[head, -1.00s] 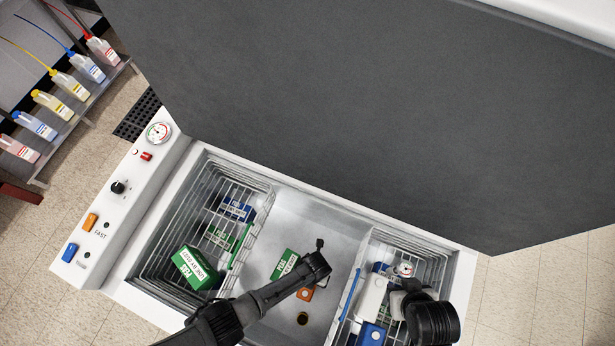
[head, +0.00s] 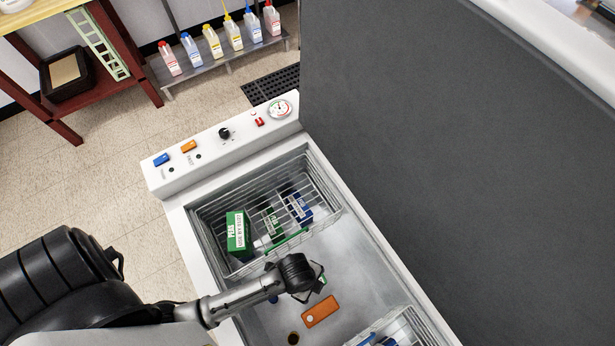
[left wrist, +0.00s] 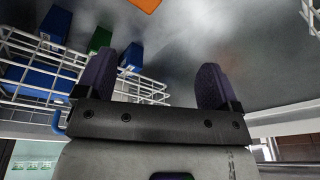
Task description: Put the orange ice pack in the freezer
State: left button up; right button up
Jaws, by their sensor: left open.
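The orange ice pack (head: 321,311) lies flat on the metal floor of the open chest freezer (head: 183,236), between the wire baskets. Its edge also shows at the top of the left wrist view (left wrist: 146,4). My left gripper (head: 318,281) hangs over the freezer floor just above and beside the pack in the head view, apart from it. In the left wrist view its two dark fingers (left wrist: 156,85) stand wide apart with nothing between them. My right gripper is out of view.
The left wire basket (head: 222,262) holds a green box (head: 238,232) and blue and green packs. Part of another basket (head: 402,326) shows at the bottom right. The raised grey lid (head: 430,130) stands along the far side. A control panel (head: 222,140) is at the left end.

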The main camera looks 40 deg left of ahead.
pick_arm(q)
jog(key=s+a+r+n+t+y, duration=0.2)
jog(key=s+a+r+n, duration=0.1)
jog(key=a+r+n, duration=1)
jog(key=shift+s+a+r+t, duration=0.25)
jog(key=shift+a+r+t, duration=0.05)
jog(key=shift+r, duration=0.05)
jog(key=shift+d, duration=0.1)
